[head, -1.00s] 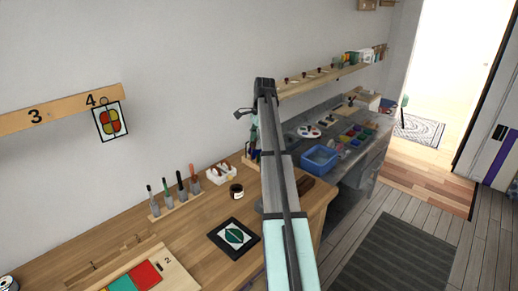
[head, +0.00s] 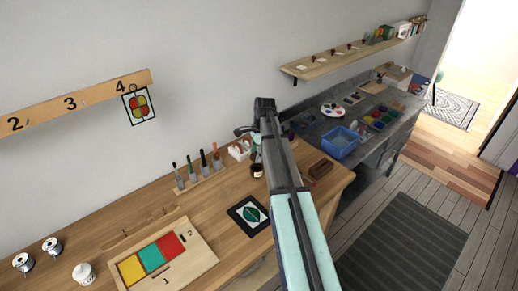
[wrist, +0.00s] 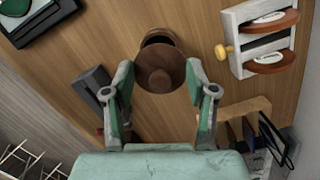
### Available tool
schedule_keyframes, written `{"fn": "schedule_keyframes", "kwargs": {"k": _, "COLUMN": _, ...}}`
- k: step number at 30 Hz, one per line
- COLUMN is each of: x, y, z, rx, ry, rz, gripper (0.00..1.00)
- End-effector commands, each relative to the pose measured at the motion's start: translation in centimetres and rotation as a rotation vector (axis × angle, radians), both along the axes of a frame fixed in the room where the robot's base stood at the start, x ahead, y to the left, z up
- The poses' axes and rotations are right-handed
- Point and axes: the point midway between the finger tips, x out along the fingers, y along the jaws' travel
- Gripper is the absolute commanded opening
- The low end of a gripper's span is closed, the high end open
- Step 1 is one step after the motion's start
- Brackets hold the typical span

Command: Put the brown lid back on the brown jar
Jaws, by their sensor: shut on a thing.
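The brown jar (head: 257,171) stands on the wooden bench, just left of my arm in the head view. In the wrist view the jar (wrist: 158,38) shows its dark round opening. My gripper (wrist: 160,66) is shut on the brown lid (wrist: 160,78), a round disc between the two fingertips. The lid overlaps the near part of the jar in that view, with the opening partly uncovered beyond it. I cannot tell the height gap between them. In the head view my arm hides the gripper and lid.
A white rack with brown discs (wrist: 262,40) stands right of the jar in the wrist view. A wooden tool holder (wrist: 240,112) is lower right, a dark block (wrist: 91,90) left. A framed leaf tile (head: 249,214) lies in front of the jar, with bare bench between.

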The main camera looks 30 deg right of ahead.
Motion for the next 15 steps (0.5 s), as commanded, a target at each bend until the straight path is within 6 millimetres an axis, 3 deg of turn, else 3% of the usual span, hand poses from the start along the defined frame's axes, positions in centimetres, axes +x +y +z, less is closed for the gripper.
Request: {"fn": "schedule_keyframes", "kwargs": {"k": 15, "x": -0.1, "y": 0.0, "z": -3.5, "rx": 0.000, "ry": 0.001, "rz": 0.001, "gripper": 0.33}}
